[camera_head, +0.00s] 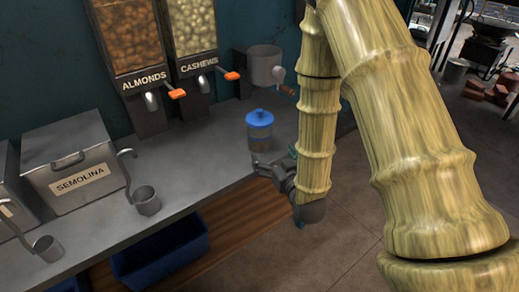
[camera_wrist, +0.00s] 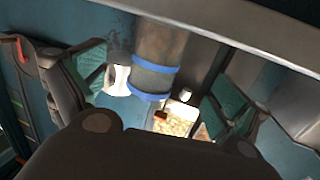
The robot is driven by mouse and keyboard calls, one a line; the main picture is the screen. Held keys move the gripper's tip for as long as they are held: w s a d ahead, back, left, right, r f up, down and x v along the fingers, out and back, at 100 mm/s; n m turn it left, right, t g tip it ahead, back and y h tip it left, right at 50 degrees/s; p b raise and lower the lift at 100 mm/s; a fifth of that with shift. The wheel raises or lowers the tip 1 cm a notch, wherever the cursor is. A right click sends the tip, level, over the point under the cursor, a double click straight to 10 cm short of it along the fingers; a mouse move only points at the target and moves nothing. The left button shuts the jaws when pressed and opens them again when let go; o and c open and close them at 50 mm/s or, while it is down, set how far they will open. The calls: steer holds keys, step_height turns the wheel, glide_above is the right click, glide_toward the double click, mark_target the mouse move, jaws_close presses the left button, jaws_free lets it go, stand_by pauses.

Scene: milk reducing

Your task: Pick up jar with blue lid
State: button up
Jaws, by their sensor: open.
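The jar with the blue lid (camera_head: 260,132) stands upright on the grey counter near its front edge. Its lid is bright blue with a knob and its body is greyish. My gripper (camera_head: 274,163) is at the counter's front edge, just in front of and below the jar in the picture. In the wrist view the jar (camera_wrist: 158,53) shows inverted, between the two spread fingers of my open gripper (camera_wrist: 162,88). I see no finger clearly touching it.
Almond and cashew dispensers (camera_head: 193,28) stand at the back. A blue crate (camera_head: 160,250) sits below the counter.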

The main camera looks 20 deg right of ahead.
mark_target(260, 131)
steer(key=shift+t, duration=0.4)
steer(key=shift+w+a+r+b, duration=0.1)
steer(key=shift+w+a+r, duration=0.1)
steer(key=shift+w, duration=1.7)
steer(key=shift+w+a+r+b, duration=0.1)
steer(key=shift+w+r+b, duration=0.05)
steer(key=shift+w, duration=1.8)
steer(key=shift+w+a+r+b, duration=0.1)
steer(key=shift+w+r, duration=0.1)
steer(key=shift+w, duration=1.7)
steer(key=shift+c, duration=0.2)
steer(key=c, duration=1.3)
